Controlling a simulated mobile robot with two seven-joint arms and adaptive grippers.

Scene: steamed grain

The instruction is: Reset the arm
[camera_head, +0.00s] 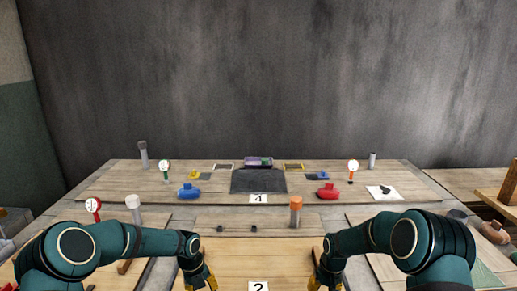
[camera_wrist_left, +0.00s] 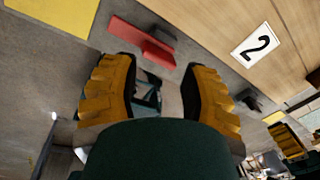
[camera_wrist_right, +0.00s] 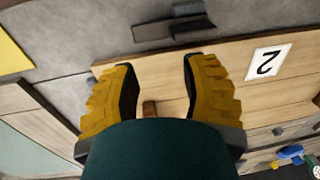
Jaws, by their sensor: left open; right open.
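My left arm comes in from the left in the head view and bends down, with its gripper (camera_head: 203,283) at the bottom edge, partly cut off. In the left wrist view the left gripper (camera_wrist_left: 160,80) has its yellow fingers apart with nothing between them. My right arm mirrors it, with its gripper (camera_head: 322,283) at the bottom edge. In the right wrist view the right gripper (camera_wrist_right: 158,75) has its fingers apart and is empty. A card marked 2 (camera_head: 258,286) lies on the wooden board between the two grippers.
On the far board are a blue object (camera_head: 189,191), a red object (camera_head: 328,191), a dark plate (camera_head: 258,181) and a card marked 4 (camera_head: 258,198). An orange-topped cylinder (camera_head: 296,211) and a white-topped cylinder (camera_head: 134,208) stand nearer. The board between the arms is largely clear.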

